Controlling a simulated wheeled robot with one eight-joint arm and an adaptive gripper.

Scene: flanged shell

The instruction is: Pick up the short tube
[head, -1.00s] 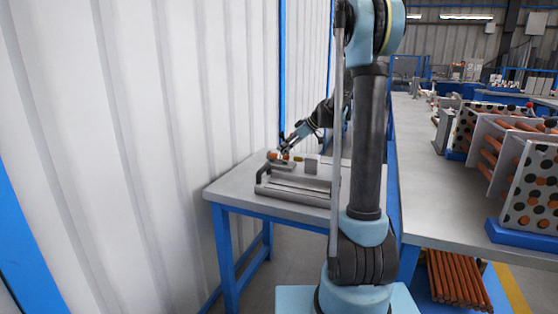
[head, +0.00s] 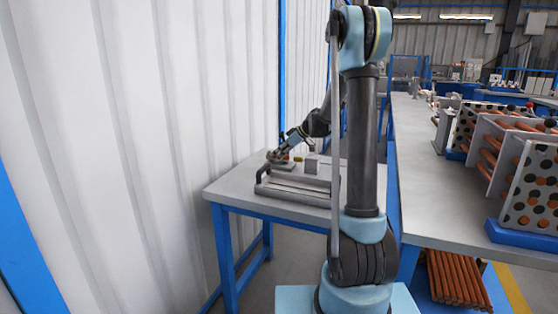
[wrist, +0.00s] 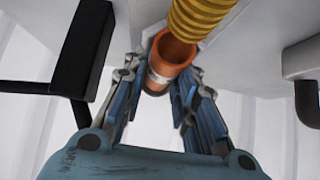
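The short tube (wrist: 170,58) is orange and hollow, with its open end showing in the wrist view. In the head view it is a small orange spot (head: 281,157), partly hidden by the gripper, at the left end of the grey fixture on the small table. My gripper (wrist: 165,82) has one finger on each side of the tube in the wrist view. The fingers look close to its wall, but I cannot tell whether they touch it. In the head view my gripper (head: 277,154) is low over the fixture.
A yellow ribbed piece (wrist: 203,14) lies right beside the tube's open end. The grey fixture (head: 295,190) has a raised block (head: 311,164) right of the tube. A corrugated wall (head: 180,110) stands close on the left. The long bench (head: 420,170) on the right holds racks of orange tubes (head: 520,180).

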